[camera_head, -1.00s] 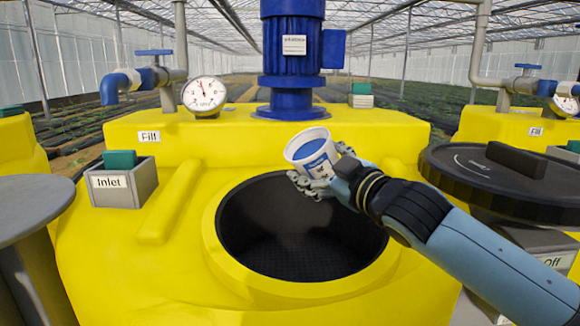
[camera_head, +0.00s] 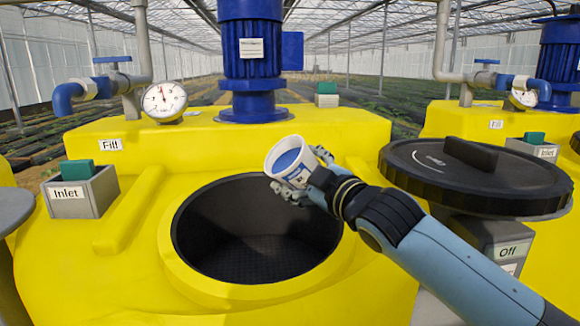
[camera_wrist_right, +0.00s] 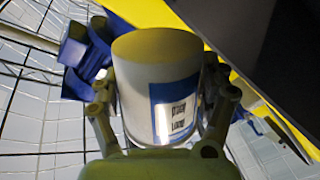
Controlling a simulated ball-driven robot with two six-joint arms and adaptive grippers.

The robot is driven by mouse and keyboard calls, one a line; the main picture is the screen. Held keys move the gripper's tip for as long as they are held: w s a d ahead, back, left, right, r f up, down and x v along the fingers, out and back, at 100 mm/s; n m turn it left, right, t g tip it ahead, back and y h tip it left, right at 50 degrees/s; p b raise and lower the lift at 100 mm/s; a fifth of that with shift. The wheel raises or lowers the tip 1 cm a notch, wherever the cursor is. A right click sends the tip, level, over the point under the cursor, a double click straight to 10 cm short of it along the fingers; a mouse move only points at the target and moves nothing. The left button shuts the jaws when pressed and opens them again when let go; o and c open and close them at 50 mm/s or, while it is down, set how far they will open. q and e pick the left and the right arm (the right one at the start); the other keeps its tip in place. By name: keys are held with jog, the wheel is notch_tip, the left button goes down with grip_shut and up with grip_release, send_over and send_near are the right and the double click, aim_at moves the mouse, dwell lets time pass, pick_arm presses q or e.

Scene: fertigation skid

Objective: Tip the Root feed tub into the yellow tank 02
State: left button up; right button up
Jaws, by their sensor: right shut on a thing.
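A white tub (camera_head: 291,160) with a blue and white label and blue contents is held in my right gripper (camera_head: 296,184). The tub is tilted to the left, above the far right part of the open round mouth of the yellow tank (camera_head: 110,235). The tank's number does not show. No stream from the tub is visible. In the right wrist view the tub (camera_wrist_right: 160,85) sits between the two fingers of the right gripper (camera_wrist_right: 165,110), which is shut on it. The label's name is too small to read. My left gripper is not in view.
A black round lid (camera_head: 470,178) lies open to the right of the mouth. A blue motor (camera_head: 250,60) stands behind it. A gauge (camera_head: 164,101) and an Inlet box (camera_head: 83,193) are at the left. An Off box (camera_head: 500,245) is below the lid.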

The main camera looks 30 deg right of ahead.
jog(key=shift+w+r, duration=0.15)
jog(key=shift+w, duration=0.05)
jog(key=shift+w+a+r, duration=0.1)
jog(key=shift+w+a, duration=0.35)
jog(key=shift+a, duration=0.15)
jog(key=shift+w+a+r, duration=0.1)
jog(key=shift+a, duration=0.15)
jog(key=shift+a, duration=0.25)
